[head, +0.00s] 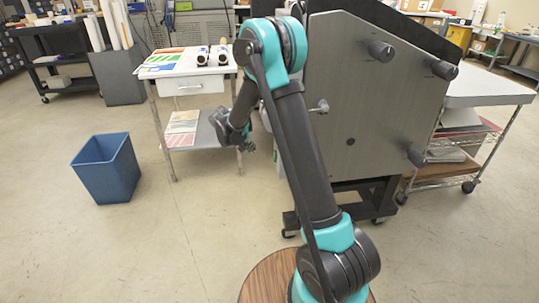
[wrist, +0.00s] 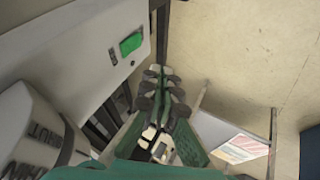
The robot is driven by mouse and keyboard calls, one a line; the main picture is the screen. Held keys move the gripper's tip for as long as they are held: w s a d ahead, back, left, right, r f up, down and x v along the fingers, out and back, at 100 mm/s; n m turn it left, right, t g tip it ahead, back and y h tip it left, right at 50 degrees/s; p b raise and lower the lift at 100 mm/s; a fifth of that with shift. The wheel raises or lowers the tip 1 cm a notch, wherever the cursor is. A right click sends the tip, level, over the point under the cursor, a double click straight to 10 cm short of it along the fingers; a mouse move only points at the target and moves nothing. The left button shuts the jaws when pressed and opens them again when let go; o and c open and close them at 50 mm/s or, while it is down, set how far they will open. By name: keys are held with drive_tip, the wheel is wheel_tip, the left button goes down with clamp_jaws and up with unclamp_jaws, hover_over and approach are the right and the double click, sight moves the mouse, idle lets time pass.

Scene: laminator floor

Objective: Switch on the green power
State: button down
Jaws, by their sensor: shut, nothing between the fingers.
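The green power switch (wrist: 131,43) shows in the wrist view as a green rectangle on a pale panel (wrist: 85,50) at the upper left. A small dark fitting (wrist: 113,57) sits beside it. My gripper (wrist: 162,72) is shut and empty, below and right of the switch, apart from it. In the head view my gripper (head: 247,146) hangs left of the large grey laminator (head: 375,100), near its left edge. The switch is not visible in the head view.
A small white table (head: 185,68) with colour sheets and rolls stands behind my gripper, with a lower shelf (head: 205,133). A blue bin (head: 107,168) stands on the floor at left. A white-topped cart (head: 490,87) is at right. Floor in front of the bin is clear.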

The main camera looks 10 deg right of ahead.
sight(275, 157)
idle(0.3)
drive_tip(key=w+d+f, duration=0.3)
drive_tip(key=d+f, duration=0.5)
drive_tip(key=shift+w+d+f, duration=0.2)
drive_tip(key=shift+w+f, duration=0.05)
drive_tip(key=shift+f, duration=0.1)
drive_tip(key=shift+d+f, duration=0.2)
drive_tip(key=shift+d, duration=0.15)
drive_tip(key=shift+r, duration=0.1)
